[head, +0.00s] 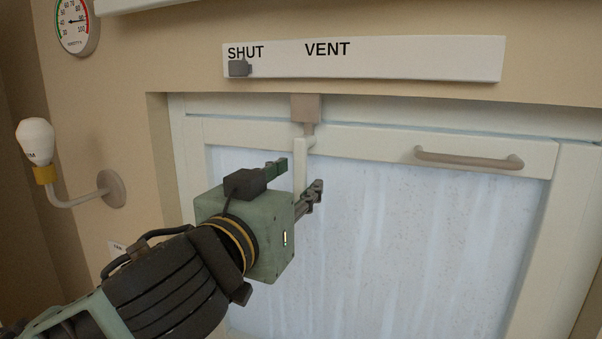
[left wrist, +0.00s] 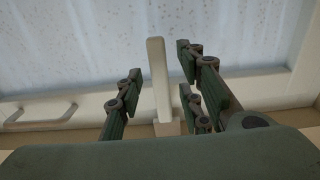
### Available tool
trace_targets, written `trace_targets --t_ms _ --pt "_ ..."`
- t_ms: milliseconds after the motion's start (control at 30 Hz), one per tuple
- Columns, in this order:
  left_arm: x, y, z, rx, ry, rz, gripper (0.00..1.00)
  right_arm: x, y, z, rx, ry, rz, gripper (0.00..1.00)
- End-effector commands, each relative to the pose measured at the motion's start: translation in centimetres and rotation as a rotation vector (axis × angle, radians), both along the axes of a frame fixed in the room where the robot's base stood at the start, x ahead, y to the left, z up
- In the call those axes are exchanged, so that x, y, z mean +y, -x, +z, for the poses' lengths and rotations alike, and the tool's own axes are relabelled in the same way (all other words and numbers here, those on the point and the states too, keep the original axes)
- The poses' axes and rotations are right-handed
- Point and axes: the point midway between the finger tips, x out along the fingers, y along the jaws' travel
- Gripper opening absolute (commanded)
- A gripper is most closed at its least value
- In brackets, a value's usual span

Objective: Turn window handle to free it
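The window handle (head: 300,160) is a pale lever hanging straight down from a short pivot under a brown block (head: 306,107) at the top of the window frame. My left gripper (head: 299,178) is open, with its fingers on either side of the lever. In the left wrist view the handle (left wrist: 159,75) stands between the spread fingers (left wrist: 160,68), with a visible gap to the left finger and a smaller one to the right. I cannot tell whether any finger touches it. My right gripper is not in view.
A white strip (head: 400,62) above the window reads SHUT and VENT, with a grey slider (head: 239,68) under SHUT. A brown pull bar (head: 468,159) is on the sash to the right. A wall lamp (head: 36,142) and a dial (head: 77,24) are at left.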

Motion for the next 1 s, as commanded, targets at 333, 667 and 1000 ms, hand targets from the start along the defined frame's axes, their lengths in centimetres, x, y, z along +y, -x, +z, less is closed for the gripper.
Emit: trace_targets --t_ms 333,667,1000 --pt "-1.0 -2.4 0.0 0.000 0.000 0.000 0.34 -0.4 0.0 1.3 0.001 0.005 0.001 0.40" --pt "-1.0 -2.4 -0.1 0.000 0.000 0.000 0.21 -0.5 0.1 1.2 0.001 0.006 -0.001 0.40" --pt "-1.0 -2.4 0.0 0.000 0.000 0.000 0.00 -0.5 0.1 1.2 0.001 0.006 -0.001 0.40"
